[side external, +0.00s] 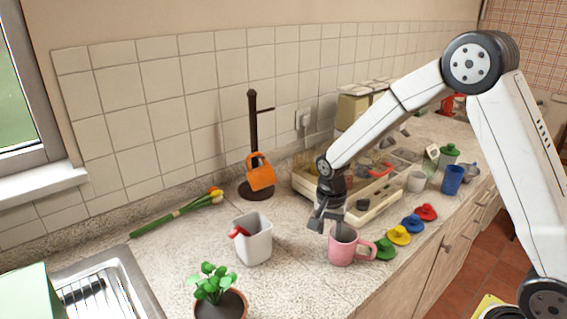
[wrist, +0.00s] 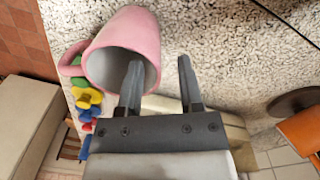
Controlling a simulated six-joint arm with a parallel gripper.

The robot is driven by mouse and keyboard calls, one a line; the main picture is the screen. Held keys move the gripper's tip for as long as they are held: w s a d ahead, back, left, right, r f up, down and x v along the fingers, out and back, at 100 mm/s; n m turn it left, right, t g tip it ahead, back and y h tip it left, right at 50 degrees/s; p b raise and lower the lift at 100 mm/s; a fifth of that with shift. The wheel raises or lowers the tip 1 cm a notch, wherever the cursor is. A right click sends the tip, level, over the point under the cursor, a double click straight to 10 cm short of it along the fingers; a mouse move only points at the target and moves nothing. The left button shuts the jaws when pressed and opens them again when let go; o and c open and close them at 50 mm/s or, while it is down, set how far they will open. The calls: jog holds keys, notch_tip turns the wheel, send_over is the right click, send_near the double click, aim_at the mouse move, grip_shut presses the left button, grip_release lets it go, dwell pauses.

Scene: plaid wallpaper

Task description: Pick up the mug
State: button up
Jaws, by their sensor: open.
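A pink mug (side external: 343,249) stands upright on the speckled counter, its handle to the right in the side view. My gripper (side external: 325,222) is just above and left of the mug's rim, pointing down. In the wrist view the mug (wrist: 146,28) is at the upper left, its open mouth facing the camera. My gripper (wrist: 158,68) is open there. One finger overlaps the mug's mouth and the other is outside over the counter, with the rim between them in the picture. I cannot tell whether a finger touches the mug.
A white container (side external: 254,241) and a potted plant (side external: 217,291) stand left of the mug. Green (side external: 384,250), yellow (side external: 399,236), blue and red pieces lie to its right. A wooden tray (side external: 372,212) is behind. An orange mug (side external: 261,174) hangs on a dark stand.

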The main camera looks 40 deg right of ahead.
jog(key=shift+s+d+f, duration=0.1)
jog(key=shift+f, duration=1.7)
grip_shut()
